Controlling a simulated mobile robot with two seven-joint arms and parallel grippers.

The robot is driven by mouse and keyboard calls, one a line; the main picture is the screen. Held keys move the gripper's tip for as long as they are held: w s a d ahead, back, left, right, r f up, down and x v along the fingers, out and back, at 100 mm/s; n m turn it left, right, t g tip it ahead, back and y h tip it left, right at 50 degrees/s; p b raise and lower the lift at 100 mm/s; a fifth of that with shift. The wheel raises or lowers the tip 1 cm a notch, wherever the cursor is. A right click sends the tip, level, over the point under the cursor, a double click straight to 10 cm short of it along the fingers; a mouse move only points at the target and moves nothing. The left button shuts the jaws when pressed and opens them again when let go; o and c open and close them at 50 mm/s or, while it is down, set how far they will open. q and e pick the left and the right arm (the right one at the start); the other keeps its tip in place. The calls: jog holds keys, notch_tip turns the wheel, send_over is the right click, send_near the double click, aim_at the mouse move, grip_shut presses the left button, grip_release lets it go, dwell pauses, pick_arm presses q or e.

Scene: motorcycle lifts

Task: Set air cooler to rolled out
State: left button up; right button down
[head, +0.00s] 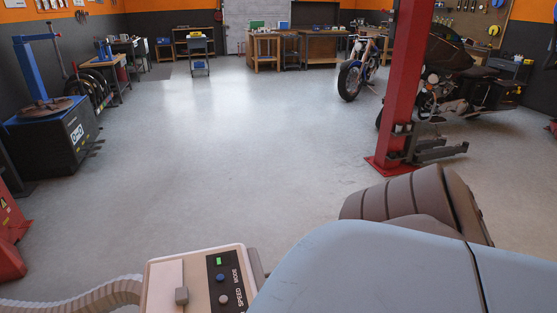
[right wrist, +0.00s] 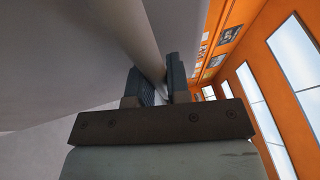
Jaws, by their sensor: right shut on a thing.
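The air cooler (head: 160,285) is at the bottom of the head view, close in front of me. Its cream top has a slider, a green light and knobs marked SPEED and MODE. My right arm covers the area to its right. In the right wrist view, my right gripper (right wrist: 158,84) is shut on a pale round bar, which looks like the cooler's handle (right wrist: 125,35). The bar runs beside a large grey surface. The right fingers are hidden in the head view. My left gripper is in neither view.
A ribbed pale hose (head: 75,296) trails left from the cooler. A red lift post (head: 405,80) stands at right, with motorcycles near it. A tyre machine (head: 55,135) is at left. The grey floor (head: 220,150) between is clear back to the workbenches.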

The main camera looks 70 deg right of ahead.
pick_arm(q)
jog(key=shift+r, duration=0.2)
pick_arm(e)
jog(key=c, duration=1.1)
grip_release()
jog(key=v, duration=1.3)
jog(key=shift+s, duration=0.4)
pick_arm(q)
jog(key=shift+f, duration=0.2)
pick_arm(e)
jog(key=shift+d, duration=0.1)
